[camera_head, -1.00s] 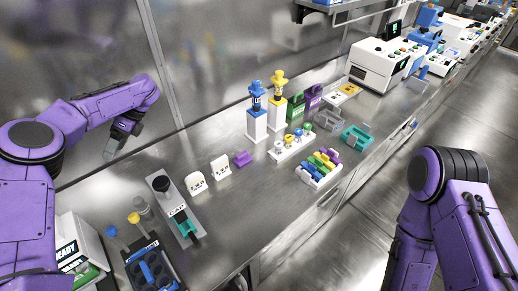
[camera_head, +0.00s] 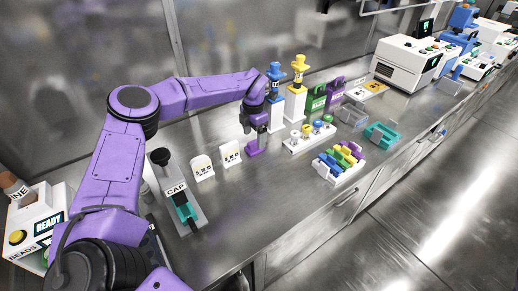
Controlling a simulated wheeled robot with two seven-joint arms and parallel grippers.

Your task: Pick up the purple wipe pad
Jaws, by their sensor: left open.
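The purple wipe pad (camera_head: 254,149) lies on the steel bench to the right of the two small white stands. My left gripper (camera_head: 252,131) reaches in from the left and points down right above the pad. Its jaws are open, and the fingertips partly cover the pad's upper part. I cannot tell whether the fingers touch the pad or are around it. My right gripper is out of view.
White stands (camera_head: 203,168) and a grey CAP device (camera_head: 178,198) stand to the left. A white strip with colored knobs (camera_head: 310,136), a rack of colored blocks (camera_head: 340,163) and blue and yellow pumps (camera_head: 298,72) stand to the right. Bench in front of the pad is clear.

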